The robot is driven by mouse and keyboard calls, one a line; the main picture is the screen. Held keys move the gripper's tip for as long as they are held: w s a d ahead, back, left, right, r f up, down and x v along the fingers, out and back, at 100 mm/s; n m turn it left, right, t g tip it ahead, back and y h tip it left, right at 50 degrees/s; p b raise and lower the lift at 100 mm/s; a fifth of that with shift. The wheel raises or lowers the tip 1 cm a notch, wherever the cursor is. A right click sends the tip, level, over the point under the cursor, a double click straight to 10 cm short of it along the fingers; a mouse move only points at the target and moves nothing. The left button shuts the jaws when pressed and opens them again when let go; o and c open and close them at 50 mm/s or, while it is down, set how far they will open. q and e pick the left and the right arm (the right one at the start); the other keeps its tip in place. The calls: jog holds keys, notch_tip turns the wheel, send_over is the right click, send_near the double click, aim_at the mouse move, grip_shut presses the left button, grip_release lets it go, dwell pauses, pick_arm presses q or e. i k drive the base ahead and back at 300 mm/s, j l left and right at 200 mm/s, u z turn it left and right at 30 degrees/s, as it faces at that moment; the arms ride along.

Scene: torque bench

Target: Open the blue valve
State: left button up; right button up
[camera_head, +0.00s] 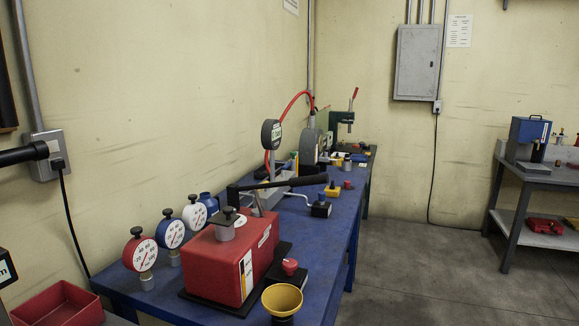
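I cannot tell for sure which item is the blue valve. A blue-rimmed gauge (170,233) with a black knob on top stands on the blue bench (330,240), between a red gauge (139,252) and a white gauge (195,215). A small blue round part (209,203) sits just behind the white gauge, partly hidden by it. Whether any valve is open or closed cannot be seen. Neither of my grippers is in view.
A red pump-like box (222,265) with a long black lever (290,186) stands in front of the gauges. A yellow funnel (282,299) is at the near edge. Tools crowd the bench's far end. The floor (420,270) to the right is clear.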

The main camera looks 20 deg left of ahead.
aim_at(284, 168)
jog(key=i+l+u, duration=0.3)
jog(key=i+l, duration=0.75)
